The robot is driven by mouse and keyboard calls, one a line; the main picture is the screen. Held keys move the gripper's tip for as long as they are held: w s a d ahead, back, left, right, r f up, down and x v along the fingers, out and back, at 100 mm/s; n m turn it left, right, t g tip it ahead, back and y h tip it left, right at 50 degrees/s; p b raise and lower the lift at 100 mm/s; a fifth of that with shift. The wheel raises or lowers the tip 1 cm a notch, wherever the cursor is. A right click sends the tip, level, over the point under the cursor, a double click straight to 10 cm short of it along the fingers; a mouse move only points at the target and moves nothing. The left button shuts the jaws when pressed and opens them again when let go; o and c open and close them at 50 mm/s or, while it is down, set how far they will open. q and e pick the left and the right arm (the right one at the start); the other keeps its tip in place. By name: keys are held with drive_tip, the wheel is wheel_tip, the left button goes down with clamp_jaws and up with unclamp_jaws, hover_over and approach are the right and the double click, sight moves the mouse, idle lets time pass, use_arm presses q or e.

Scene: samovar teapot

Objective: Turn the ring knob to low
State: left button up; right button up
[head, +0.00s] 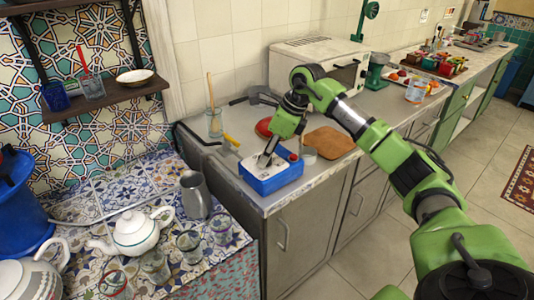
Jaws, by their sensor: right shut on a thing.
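A blue box-shaped unit (278,181) with a pale top panel stands on the metal counter near its front edge. My right gripper (266,160) points down onto this panel. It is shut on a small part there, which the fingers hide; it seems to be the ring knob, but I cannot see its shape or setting. A small red round part (293,157) shows at the unit's right side, beside the gripper. My left gripper is not in view.
A wooden board (330,143) and a red disc (263,127) lie near the unit. A glass jar (214,123) stands behind it. A grey jug (194,195), a white teapot (135,233) and several glasses stand on the tiled surface at left. A white oven (315,62) stands behind.

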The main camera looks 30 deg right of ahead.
drive_tip(key=m+h, duration=0.1)
drive_tip(key=m, duration=0.2)
drive_tip(key=m+t+h, duration=0.1)
drive_tip(key=m, duration=0.2)
drive_tip(key=shift+a+m, duration=0.2)
drive_tip(key=shift+m, duration=0.1)
idle(0.4)
drive_tip(key=o, duration=1.1)
drive_tip(key=shift+r, duration=0.1)
drive_tip(key=v, duration=1.1)
drive_tip(key=shift+s+a+r, duration=0.15)
drive_tip(key=shift+s+r, duration=0.15)
drive_tip(key=shift+r, duration=0.05)
